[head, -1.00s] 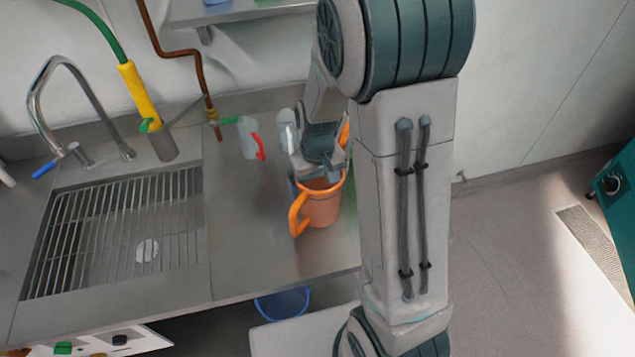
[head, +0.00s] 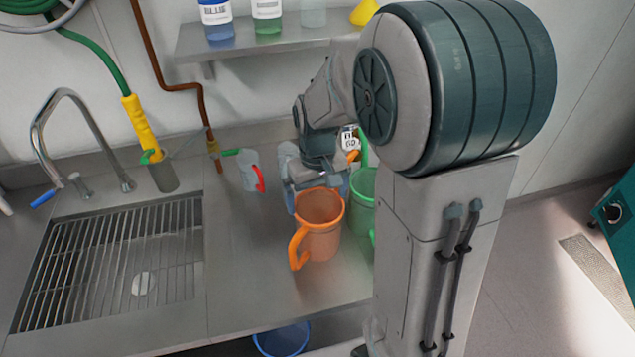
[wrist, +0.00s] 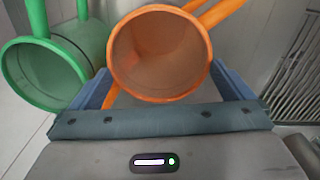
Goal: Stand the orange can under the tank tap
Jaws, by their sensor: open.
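The orange can (head: 322,243) stands upright on the steel counter right of the sink, its handle toward the lower left. My gripper (head: 318,194) is at the can's far side, its fingers open at either side of the rim. In the wrist view the empty can (wrist: 160,55) lies between the blue fingers of my gripper (wrist: 160,78); I cannot tell whether they touch it. A brown pipe ends in a brass tap (head: 213,148) with a green lever, over the counter; I cannot tell whether it is the tank tap.
A green can (head: 362,190) stands close right of the orange can, and also shows in the wrist view (wrist: 50,75). A clear jug (head: 250,178) with a red handle is behind left. The sink grate (head: 110,265) is at left. A shelf (head: 260,42) with bottles is above.

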